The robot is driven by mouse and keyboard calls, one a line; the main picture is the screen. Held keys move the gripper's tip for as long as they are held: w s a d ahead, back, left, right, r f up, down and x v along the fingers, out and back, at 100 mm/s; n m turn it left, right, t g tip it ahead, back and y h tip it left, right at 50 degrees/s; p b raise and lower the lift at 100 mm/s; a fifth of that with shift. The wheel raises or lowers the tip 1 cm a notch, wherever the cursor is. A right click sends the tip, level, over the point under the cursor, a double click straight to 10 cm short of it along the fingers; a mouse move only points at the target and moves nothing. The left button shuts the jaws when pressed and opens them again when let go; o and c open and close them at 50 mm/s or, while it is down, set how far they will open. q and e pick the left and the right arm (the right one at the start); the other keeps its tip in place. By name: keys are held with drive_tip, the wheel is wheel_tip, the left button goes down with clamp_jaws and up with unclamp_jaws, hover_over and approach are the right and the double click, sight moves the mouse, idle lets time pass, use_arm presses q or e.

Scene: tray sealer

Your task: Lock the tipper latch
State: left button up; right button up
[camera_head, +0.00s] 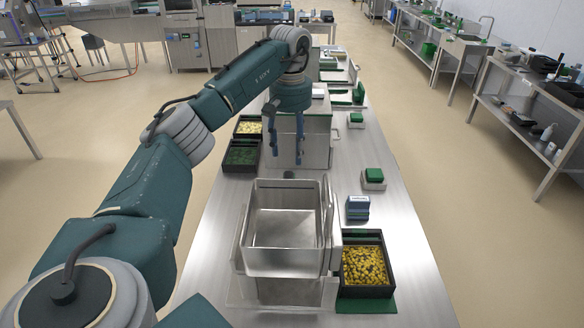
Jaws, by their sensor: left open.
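The metal tipper (283,260) is an open, empty steel bin at the near middle of the steel table. An upright metal piece (327,210) stands at its right side; I cannot tell whether this is the latch, or whether it is locked. My left gripper (286,154) points down beyond the tipper's far rim, in front of a steel box-shaped unit (315,150). Its two blue fingers are apart with nothing between them. It appears clear of the tipper. My right gripper is not in view.
A black tray of yellow pieces (340,279) sits right of the tipper on a green mat (366,306). Two more filled black trays (236,168) stand at the table's left edge. A blue block (357,208) and green-topped blocks (374,176) line the right side.

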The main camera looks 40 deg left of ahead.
sight(291, 175)
use_arm(q)
wheel_tip(291, 175, down, 4)
drive_tip(key=shift+s+d+p, duration=0.1)
drive_tip(key=shift+s+p, duration=0.05)
drive_tip(key=shift+p, duration=0.25)
wheel_tip(291, 175, down, 6)
drive_tip(key=shift+r+p, duration=0.2)
drive_tip(key=shift+p, duration=0.3)
drive_tip(key=shift+f, duration=0.5)
drive_tip(key=c, duration=1.2)
clamp_jaws()
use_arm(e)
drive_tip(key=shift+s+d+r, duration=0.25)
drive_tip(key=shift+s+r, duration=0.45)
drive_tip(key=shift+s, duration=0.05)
